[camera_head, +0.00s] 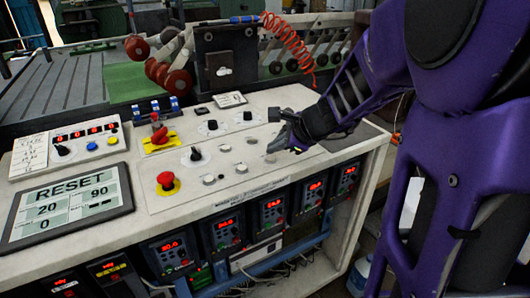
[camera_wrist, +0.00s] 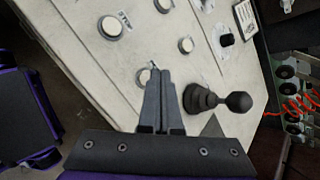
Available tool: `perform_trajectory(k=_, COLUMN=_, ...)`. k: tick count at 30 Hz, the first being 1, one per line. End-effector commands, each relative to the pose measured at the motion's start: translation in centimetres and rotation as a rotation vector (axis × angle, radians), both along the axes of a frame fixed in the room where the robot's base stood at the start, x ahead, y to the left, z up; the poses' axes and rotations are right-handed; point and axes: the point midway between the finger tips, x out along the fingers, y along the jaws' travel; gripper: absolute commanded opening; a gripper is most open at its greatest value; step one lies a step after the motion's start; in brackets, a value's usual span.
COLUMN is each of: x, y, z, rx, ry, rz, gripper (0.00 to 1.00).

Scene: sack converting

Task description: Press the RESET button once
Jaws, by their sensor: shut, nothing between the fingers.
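A tilted screen reading RESET (camera_head: 68,205) lies at the left of the white control panel (camera_head: 150,205). Several pale round buttons, one of them (camera_head: 241,168), sit on the panel's right half; their labels are too small to read, so I cannot tell which one is RESET. My gripper (camera_head: 272,150) is over these buttons, shut and empty, its fingers pointing down at the panel. In the wrist view the fingertips (camera_wrist: 157,70) partly cover one pale button (camera_wrist: 143,76); I cannot tell whether they touch it. Other pale buttons (camera_wrist: 112,27) (camera_wrist: 186,45) are clear of the fingers.
A black ball-topped lever (camera_wrist: 238,102) stands close beside my fingers. A red mushroom button (camera_head: 166,181) on a yellow base and black rotary knobs (camera_head: 195,155) are further left. Lit red displays (camera_head: 227,226) line the panel's front below. A red coiled hose (camera_head: 290,45) hangs behind.

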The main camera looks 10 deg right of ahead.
Motion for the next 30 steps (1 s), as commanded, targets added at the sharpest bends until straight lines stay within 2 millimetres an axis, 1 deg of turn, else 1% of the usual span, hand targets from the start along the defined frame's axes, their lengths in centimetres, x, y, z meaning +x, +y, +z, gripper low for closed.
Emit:
perform_trajectory(k=1, x=0.00, y=0.01, z=-0.40, rx=0.000, ry=0.000, rz=0.000, gripper=0.00)
perform_trajectory(k=4, x=0.00, y=-0.01, z=-0.66, rx=0.000, ry=0.000, rz=0.000, gripper=0.00)
perform_trajectory(k=16, x=0.00, y=0.00, z=-0.60, rx=0.000, ry=0.000, rz=0.000, gripper=0.00)
perform_trajectory(k=30, x=0.01, y=0.00, z=-1.17, rx=0.000, ry=0.000, rz=0.000, gripper=0.00)
